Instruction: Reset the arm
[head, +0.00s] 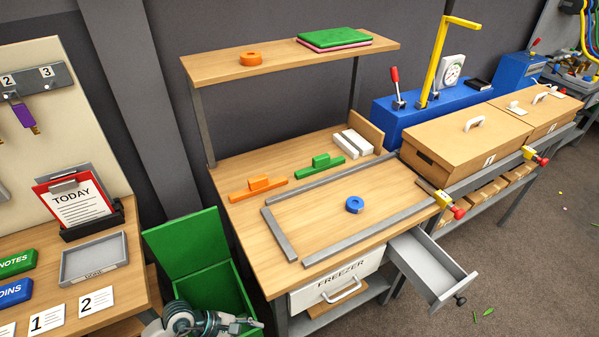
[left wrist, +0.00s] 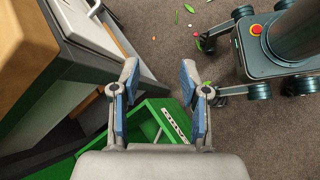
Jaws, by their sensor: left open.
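My left arm (head: 190,318) shows at the bottom of the head view, low in front of the green bin (head: 190,255) and left of the workbench (head: 320,215). In the left wrist view my left gripper (left wrist: 161,95) is open, its two blue-padded fingers apart with nothing between them. Beyond the fingers lie the green bin's edge (left wrist: 150,108) and the brown floor (left wrist: 165,55). My right gripper is in neither view.
The workbench carries a grey frame (head: 280,235) with a blue ring (head: 354,204) inside. A grey drawer (head: 432,270) stands pulled out beside the freezer drawer (head: 337,287). A side table (head: 105,270) stands at left. Green scraps (head: 488,311) lie on open floor at right.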

